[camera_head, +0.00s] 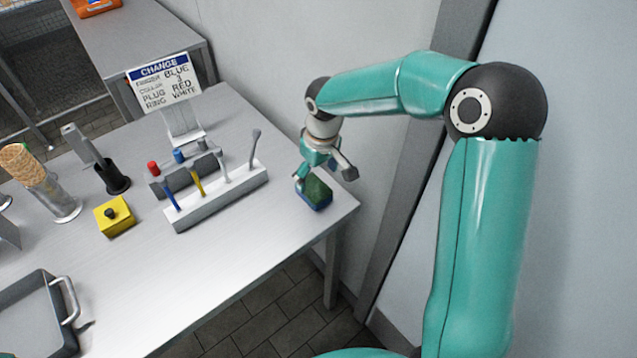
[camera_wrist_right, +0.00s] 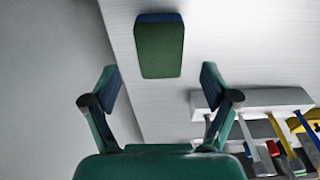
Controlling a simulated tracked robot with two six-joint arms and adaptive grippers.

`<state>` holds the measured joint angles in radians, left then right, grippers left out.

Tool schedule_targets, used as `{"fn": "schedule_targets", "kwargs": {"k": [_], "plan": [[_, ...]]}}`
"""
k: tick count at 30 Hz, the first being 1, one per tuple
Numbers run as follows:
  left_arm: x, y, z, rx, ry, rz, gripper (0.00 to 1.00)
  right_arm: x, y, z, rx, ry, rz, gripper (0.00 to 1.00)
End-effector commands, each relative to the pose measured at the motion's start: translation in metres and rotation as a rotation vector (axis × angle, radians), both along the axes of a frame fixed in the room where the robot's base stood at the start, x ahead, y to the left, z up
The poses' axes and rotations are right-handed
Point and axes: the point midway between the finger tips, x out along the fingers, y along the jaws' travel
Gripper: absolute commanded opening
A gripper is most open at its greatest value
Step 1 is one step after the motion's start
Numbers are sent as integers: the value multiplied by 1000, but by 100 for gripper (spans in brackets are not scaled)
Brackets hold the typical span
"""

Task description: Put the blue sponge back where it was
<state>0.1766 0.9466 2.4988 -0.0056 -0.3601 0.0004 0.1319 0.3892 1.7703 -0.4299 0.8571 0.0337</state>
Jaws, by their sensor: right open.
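The blue sponge (camera_head: 314,194) has a green top face and a blue body. It lies at the right end of the table, near the edge. In the right wrist view the sponge (camera_wrist_right: 159,48) lies flat on the table, ahead of the fingers. My right gripper (camera_head: 318,175) is just above and beside the sponge in the head view. In the right wrist view the right gripper (camera_wrist_right: 158,82) is open, its fingers apart with nothing between them. My left gripper is not in view.
A white rack (camera_head: 218,200) with several coloured tools stands left of the sponge. A sign (camera_head: 165,82), a yellow box (camera_head: 115,215), a black holder (camera_head: 113,178) and a grey tray (camera_head: 30,315) are farther left. The wall is close behind the sponge; the table's front middle is clear.

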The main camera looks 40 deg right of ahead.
Motion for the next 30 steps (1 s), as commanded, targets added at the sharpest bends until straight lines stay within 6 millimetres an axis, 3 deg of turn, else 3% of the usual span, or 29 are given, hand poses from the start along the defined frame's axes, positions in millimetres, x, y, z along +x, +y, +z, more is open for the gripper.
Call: {"fn": "schedule_targets", "kwargs": {"k": [3, 10, 30], "plan": [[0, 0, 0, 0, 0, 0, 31, -2, 0, 24, -1, -5, 1, 86], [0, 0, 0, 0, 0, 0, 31, -6, 0, 50, 0, -1, 0, 86], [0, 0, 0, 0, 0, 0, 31, -6, 0, 53, 0, 0, 1, 86]]}}
